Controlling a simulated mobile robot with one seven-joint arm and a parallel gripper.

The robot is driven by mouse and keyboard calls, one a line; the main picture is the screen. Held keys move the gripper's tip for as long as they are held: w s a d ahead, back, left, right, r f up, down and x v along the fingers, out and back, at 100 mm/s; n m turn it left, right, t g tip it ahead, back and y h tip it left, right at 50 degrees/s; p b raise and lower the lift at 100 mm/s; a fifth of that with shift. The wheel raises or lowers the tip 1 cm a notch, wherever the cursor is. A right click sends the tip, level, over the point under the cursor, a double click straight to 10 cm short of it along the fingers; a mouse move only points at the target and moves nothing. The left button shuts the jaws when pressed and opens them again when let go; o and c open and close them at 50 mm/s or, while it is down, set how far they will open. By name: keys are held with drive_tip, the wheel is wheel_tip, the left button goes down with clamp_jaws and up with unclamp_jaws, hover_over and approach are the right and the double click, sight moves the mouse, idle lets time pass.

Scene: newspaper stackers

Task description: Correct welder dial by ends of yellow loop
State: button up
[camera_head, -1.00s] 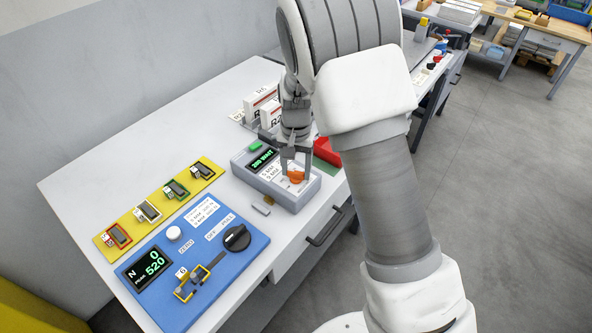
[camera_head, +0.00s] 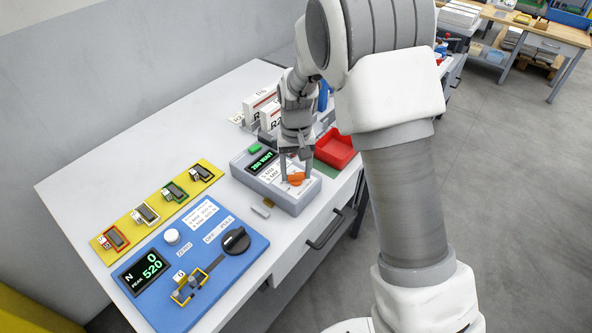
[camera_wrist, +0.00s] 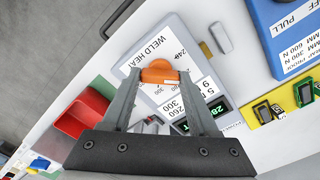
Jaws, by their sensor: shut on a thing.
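The welder (camera_head: 311,190) is a grey box with a green-lit display (camera_head: 262,162) and a printed heat scale on top. Its orange dial (camera_head: 296,178) sits near the front right of the box. My gripper (camera_head: 296,175) points down over the welder with its fingers closed on either side of the dial. The wrist view shows the dial (camera_wrist: 160,72) between the two fingertips. The yellow loop (camera_head: 179,295) is on the clamps of the blue pull tester (camera_head: 218,272) at front left; how its ends lie is too small to tell. The tester display (camera_head: 147,269) reads 0 N and peak 520.
A yellow strip (camera_head: 155,212) with several small clamped samples lies behind the tester. A black knob (camera_head: 235,241) and white button (camera_head: 172,236) are on the tester. A small grey piece (camera_head: 261,211) lies before the welder. A red tray (camera_head: 335,148) stands close to my gripper's right.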

sight(296, 173)
drive_tip(key=o, duration=1.4)
drive_tip(key=shift+r, duration=0.1)
wheel_tip(296, 173, up, 17)
drive_tip(key=shift+r+p, duration=0.15)
drive_tip(key=shift+p, duration=0.3)
